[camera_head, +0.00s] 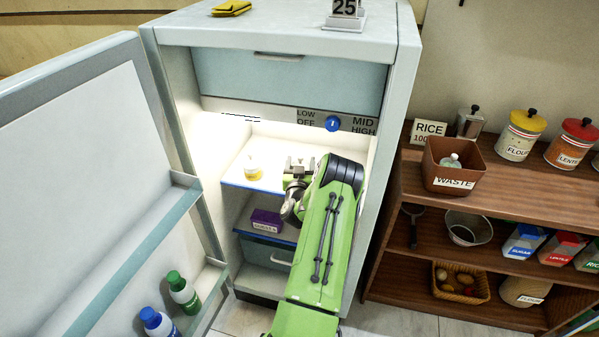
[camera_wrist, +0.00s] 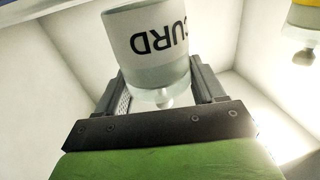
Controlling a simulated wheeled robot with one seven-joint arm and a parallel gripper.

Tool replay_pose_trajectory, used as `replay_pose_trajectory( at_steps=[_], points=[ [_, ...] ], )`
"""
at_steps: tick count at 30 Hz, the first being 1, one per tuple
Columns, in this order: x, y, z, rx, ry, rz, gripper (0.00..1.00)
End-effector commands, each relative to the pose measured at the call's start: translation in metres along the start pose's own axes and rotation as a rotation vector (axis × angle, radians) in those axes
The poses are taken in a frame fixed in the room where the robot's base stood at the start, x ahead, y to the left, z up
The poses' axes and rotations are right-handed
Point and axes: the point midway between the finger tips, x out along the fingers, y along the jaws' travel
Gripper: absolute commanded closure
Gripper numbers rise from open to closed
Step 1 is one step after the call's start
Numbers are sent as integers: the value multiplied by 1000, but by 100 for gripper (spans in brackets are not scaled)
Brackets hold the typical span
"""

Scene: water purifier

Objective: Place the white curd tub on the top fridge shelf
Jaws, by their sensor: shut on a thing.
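The white curd tub (camera_wrist: 150,45) fills the upper middle of the wrist view, its CURD label upside down there and its clear knobbed lid towards my gripper (camera_wrist: 160,92). The jaws are shut on the tub. In the head view my gripper (camera_head: 297,168) is inside the open fridge, at the right part of the top fridge shelf (camera_head: 237,176). The tub cannot be made out clearly there against the white lit interior. Whether its base touches the shelf cannot be told.
A yellow-and-white container (camera_head: 253,172) stands on the shelf left of my gripper; its yellow part also shows in the wrist view (camera_wrist: 305,15). A purple box (camera_head: 266,220) is on the shelf below. The fridge door (camera_head: 85,180) stands open at left.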

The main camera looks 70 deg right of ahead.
Motion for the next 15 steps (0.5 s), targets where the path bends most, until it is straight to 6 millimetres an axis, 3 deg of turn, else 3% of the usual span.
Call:
replay_pose_trajectory(
  at_steps=[1, 11, 12, 15],
  points=[
    [0, 0, 11, -1, 0, 0, 69],
    [0, 0, 12, 0, 1, 0, 69],
    [0, 0, 12, 0, 0, 0, 27],
    [0, 0, 12, 0, 0, 0, 12]
  ],
)
